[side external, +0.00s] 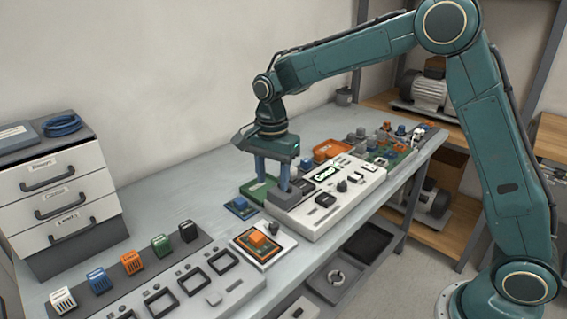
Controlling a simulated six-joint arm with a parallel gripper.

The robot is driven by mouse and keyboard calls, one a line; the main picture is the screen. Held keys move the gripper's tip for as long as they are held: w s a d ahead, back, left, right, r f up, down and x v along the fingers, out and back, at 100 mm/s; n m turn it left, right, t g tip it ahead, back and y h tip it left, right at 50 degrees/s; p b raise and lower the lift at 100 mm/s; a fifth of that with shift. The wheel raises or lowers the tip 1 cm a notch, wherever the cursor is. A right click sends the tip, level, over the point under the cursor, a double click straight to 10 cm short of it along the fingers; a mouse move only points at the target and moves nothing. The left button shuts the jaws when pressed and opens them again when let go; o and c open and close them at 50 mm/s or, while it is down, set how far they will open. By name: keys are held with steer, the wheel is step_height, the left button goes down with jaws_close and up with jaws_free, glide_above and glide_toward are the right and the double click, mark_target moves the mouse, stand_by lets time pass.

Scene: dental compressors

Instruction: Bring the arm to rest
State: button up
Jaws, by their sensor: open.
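My gripper (272,176) points down from the teal arm. Its two blue-grey fingers are apart, above or beside the left end of a white control panel (335,200) on the workbench. A dark grey block (284,200) sits at the panel's left end, right below the fingertips. I cannot tell whether the right finger touches the block. A green tray (258,190) lies just behind the fingers and is partly hidden by them.
A blue pad (240,208) and an orange-topped module (262,243) lie near the gripper. A grey rack (160,285) with several coloured blocks fills the bench's front. Drawers (68,190) stand at left. Small parts (385,140) crowd the far end.

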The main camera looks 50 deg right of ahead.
steer(key=shift+r, duration=0.6)
steer(key=s+d+r+n+t, duration=0.35)
steer(key=s+r+n, duration=0.35)
steer(key=s+r, duration=0.45)
steer(key=s+d+f+n+t, duration=0.2)
steer(key=s+n, duration=0.6)
steer(key=s, duration=1)
steer(key=shift+d, duration=0.2)
